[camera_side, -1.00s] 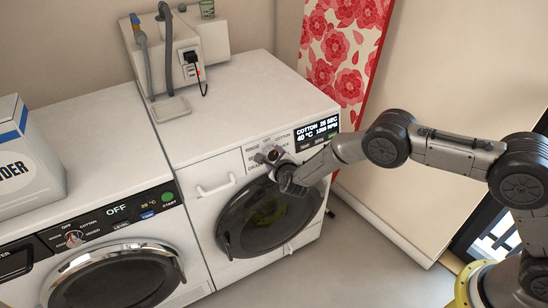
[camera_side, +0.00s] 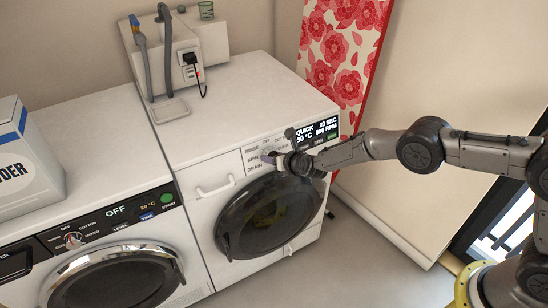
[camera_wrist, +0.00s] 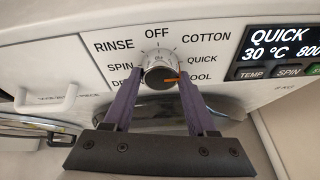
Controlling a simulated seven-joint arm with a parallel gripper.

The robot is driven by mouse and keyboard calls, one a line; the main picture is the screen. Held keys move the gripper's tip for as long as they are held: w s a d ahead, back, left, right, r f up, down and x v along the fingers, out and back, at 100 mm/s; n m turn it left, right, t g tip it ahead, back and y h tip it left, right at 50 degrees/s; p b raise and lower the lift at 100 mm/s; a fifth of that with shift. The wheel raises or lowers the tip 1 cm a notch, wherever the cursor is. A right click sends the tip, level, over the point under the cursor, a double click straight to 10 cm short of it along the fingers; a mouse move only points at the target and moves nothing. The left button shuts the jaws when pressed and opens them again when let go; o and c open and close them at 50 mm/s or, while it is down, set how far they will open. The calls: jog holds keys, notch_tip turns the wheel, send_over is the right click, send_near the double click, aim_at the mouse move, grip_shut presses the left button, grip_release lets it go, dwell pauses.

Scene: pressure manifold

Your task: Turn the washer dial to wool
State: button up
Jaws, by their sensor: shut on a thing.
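The washer dial (camera_wrist: 158,58) is a round silver knob with a dark face on the right-hand white washer (camera_side: 225,112). Its orange pointer (camera_wrist: 172,80) points right, toward the partly hidden "OOL" label (camera_wrist: 201,77), below "QUICK". The display (camera_wrist: 285,52) reads QUICK, 30 °C; it also shows in the side view (camera_side: 318,131). My gripper (camera_wrist: 161,82) is shut on the dial, one purple finger on each side. In the side view my gripper (camera_side: 280,160) reaches the panel from the right and hides most of the dial.
The round door (camera_side: 268,217) is below the dial, and a white drawer handle (camera_side: 215,188) is to its left. A second washer (camera_side: 108,220) stands at the left, with a powder box (camera_side: 28,160) on it. Bare floor (camera_side: 365,265) lies to the right.

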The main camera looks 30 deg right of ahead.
jog(key=shift+d+m+y, duration=0.1)
jog(key=shift+m+y, duration=0.3)
jog(key=shift+m, duration=0.8)
jog(key=o, duration=1.4)
jog(key=shift+c, duration=0.2)
